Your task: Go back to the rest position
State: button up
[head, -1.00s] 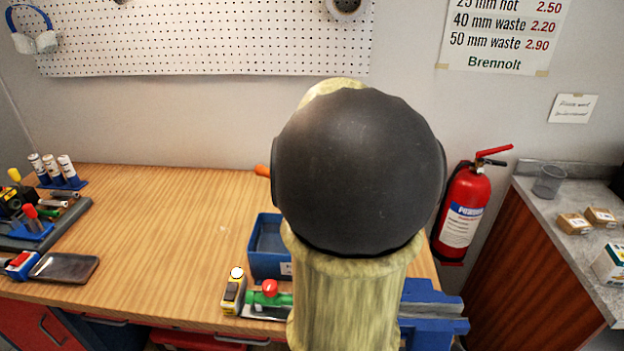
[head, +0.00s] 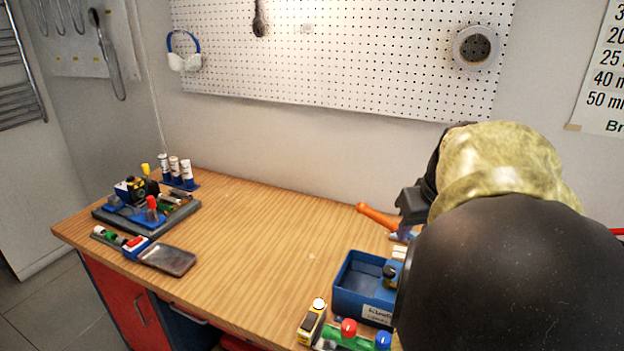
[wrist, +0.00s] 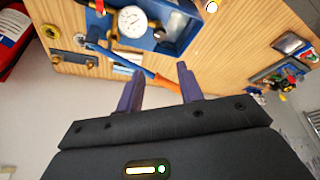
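My gripper (wrist: 160,71) shows in the wrist view with its two purple fingers apart and nothing between them. It is above the workbench, and an orange-handled tool (wrist: 166,82) lies on the bench beyond the fingers. In the head view my own arm fills the lower right and hides most of the gripper and the bench's right part. The orange handle (head: 376,215) shows just left of the arm.
The wooden workbench (head: 250,235) is clear in its middle. A blue bin (head: 352,300) stands near its front, with a pressure gauge (wrist: 132,21) in the wrist view. A yellow device (head: 311,323) sits beside the bin. A grey tool tray (head: 112,217) and a dark phone-like slab (head: 168,260) are at left.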

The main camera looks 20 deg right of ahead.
jog(key=a+f+n+p, duration=0.1)
jog(key=a+f, duration=0.4)
jog(key=a, duration=0.3)
jog(key=a+f+n+g+p, duration=0.1)
jog(key=a+f+p, duration=0.1)
jog(key=a+f, duration=0.3)
jog(key=a+f+y+p, duration=0.1)
jog(key=a+f, duration=0.5)
jog(key=a, duration=0.5)
jog(key=shift+w+a+n+g, duration=0.25)
jog(key=shift+a+n+g, duration=0.15)
dwell(5.2)
